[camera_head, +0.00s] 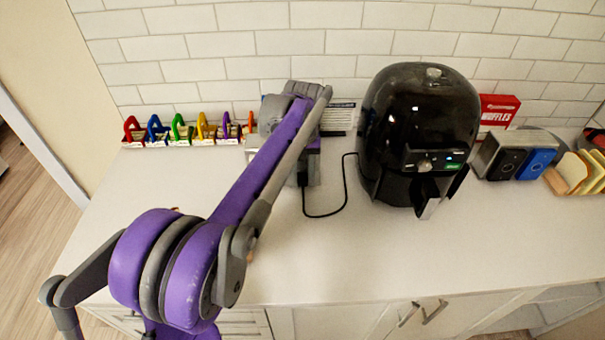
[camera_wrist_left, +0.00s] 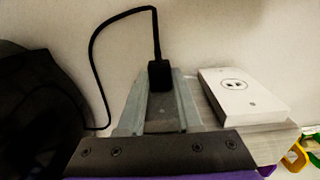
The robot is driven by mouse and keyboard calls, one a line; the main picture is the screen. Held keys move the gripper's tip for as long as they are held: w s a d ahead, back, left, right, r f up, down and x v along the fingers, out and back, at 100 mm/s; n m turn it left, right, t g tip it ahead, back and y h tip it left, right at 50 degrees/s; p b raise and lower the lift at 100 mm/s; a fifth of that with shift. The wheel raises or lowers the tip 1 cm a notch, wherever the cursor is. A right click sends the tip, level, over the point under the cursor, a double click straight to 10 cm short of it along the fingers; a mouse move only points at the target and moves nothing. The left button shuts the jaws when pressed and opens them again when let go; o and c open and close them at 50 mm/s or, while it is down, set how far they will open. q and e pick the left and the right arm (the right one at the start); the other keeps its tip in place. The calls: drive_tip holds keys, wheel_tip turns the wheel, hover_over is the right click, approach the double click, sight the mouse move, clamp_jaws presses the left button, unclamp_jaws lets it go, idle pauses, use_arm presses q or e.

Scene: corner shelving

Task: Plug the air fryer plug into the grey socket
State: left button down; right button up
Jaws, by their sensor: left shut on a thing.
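The black plug (camera_wrist_left: 159,74) is held between the grey fingertips of my left gripper (camera_wrist_left: 158,90) in the left wrist view. A black cable (camera_head: 345,185) runs from it to the black air fryer (camera_head: 420,115) on the counter in the head view. A pale socket box (camera_wrist_left: 243,90) with a dark-slotted outlet on its face is beside the gripper, on the right in the left wrist view, apart from the plug. In the head view my purple left arm hides most of the socket area. My right gripper is not in view.
Several coloured racks (camera_head: 180,132) line the tiled wall at left. A red waffle box (camera_head: 497,110), a toaster (camera_head: 500,155) and bread slices (camera_head: 580,172) are at right. The white counter's front (camera_head: 370,250) is clear.

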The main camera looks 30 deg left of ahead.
sight(302, 177)
use_arm(q)
drive_tip(key=shift+w+a, duration=0.1)
drive_tip(key=c, duration=0.5)
unclamp_jaws()
wheel_tip(302, 177, up, 11)
drive_tip(key=p, duration=0.1)
drive_tip(key=shift+f, duration=0.15)
idle(0.3)
